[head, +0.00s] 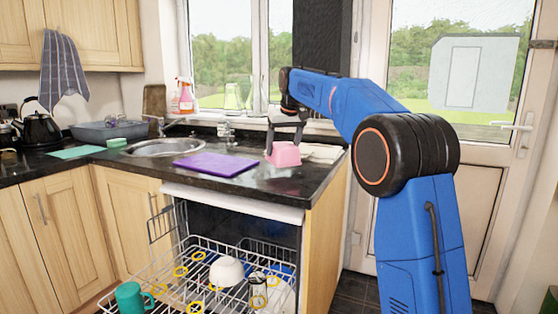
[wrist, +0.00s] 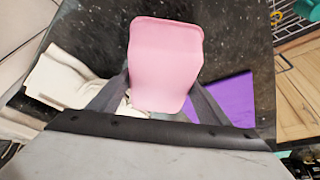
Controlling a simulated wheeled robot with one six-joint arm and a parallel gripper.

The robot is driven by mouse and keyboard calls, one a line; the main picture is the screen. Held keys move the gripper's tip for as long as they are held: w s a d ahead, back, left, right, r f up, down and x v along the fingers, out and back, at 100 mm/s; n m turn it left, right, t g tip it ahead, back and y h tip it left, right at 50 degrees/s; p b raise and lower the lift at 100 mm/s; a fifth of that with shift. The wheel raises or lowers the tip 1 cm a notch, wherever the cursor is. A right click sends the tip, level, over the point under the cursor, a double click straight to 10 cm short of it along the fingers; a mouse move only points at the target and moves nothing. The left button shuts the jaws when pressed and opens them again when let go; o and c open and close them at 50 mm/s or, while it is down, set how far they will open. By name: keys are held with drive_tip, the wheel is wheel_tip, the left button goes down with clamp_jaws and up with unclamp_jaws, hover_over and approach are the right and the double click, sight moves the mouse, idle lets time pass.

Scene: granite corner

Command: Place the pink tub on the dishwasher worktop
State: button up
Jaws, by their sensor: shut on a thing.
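The pink tub (head: 284,154) is at the right part of the dark speckled worktop (head: 262,191) above the open dishwasher (head: 225,258). My gripper (head: 284,144) reaches down from above and is shut on the tub. In the wrist view the pink tub (wrist: 165,62) sits between the two fingers (wrist: 157,98), over the dark worktop (wrist: 95,48). I cannot tell whether its underside touches the worktop or hangs just above it.
A purple board (head: 217,164) lies left of the tub, and a cream cloth (head: 320,152) lies to its right. The sink (head: 163,147) is further left. The dishwasher's pulled-out rack holds a white bowl (head: 227,271) and a teal mug (head: 131,297).

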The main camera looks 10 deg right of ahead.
drive_tip(key=shift+f, duration=2.2)
drive_tip(key=o, duration=1)
drive_tip(key=shift+f, duration=0.1)
drive_tip(key=shift+o, duration=0.2)
drive_tip(key=v, duration=1.1)
drive_tip(key=shift+s+r, duration=0.15)
drive_tip(key=shift+r, duration=0.2)
drive_tip(key=shift+s+d+r, duration=0.1)
drive_tip(key=shift+r, duration=0.15)
